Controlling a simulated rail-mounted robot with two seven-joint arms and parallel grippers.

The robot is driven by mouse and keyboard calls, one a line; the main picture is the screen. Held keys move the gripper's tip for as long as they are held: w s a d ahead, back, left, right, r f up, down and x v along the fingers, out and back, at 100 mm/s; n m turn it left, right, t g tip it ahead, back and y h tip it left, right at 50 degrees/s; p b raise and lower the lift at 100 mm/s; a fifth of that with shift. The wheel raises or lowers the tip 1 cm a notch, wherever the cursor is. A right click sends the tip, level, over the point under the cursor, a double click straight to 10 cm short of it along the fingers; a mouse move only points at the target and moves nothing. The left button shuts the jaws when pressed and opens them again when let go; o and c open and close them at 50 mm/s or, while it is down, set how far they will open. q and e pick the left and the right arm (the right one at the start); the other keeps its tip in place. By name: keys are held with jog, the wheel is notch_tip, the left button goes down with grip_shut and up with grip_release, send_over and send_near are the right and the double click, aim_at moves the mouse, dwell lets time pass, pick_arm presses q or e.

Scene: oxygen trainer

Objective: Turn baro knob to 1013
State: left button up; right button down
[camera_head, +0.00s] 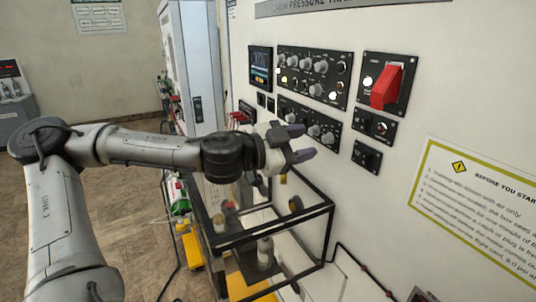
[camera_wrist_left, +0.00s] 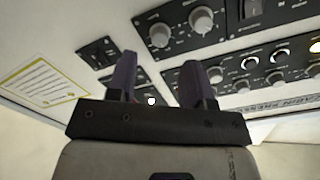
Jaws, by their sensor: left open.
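My left gripper (camera_head: 301,143) has purple fingers spread apart with nothing between them. It is in front of the wall, close to the lower knob panel (camera_head: 308,108). That panel carries several grey knobs, two of them showing plainly (camera_head: 313,130) (camera_head: 328,138). The arm and fingers cover part of it. In the left wrist view my left gripper (camera_wrist_left: 158,62) is open, with large grey knobs (camera_wrist_left: 201,20) beyond it, apart from the fingers. The knob labels are too small to read, so I cannot tell which is the baro knob. My right gripper is not in view.
An upper knob panel (camera_head: 328,88), a small screen (camera_head: 261,68) and a red switch cover (camera_head: 386,87) are on the wall. Small switch panels (camera_head: 367,157) sit to the right. A black-framed rack (camera_head: 273,235) stands below the gripper. A yellow-bordered notice (camera_head: 480,200) hangs at right.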

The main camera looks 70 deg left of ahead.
pick_arm(q)
jog(key=s+d+b, duration=0.1)
jog(key=s+b, duration=0.1)
jog(key=s, duration=0.7)
jog(key=shift+d, duration=0.1)
jog(key=shift+w+r, duration=0.15)
dwell(0.4)
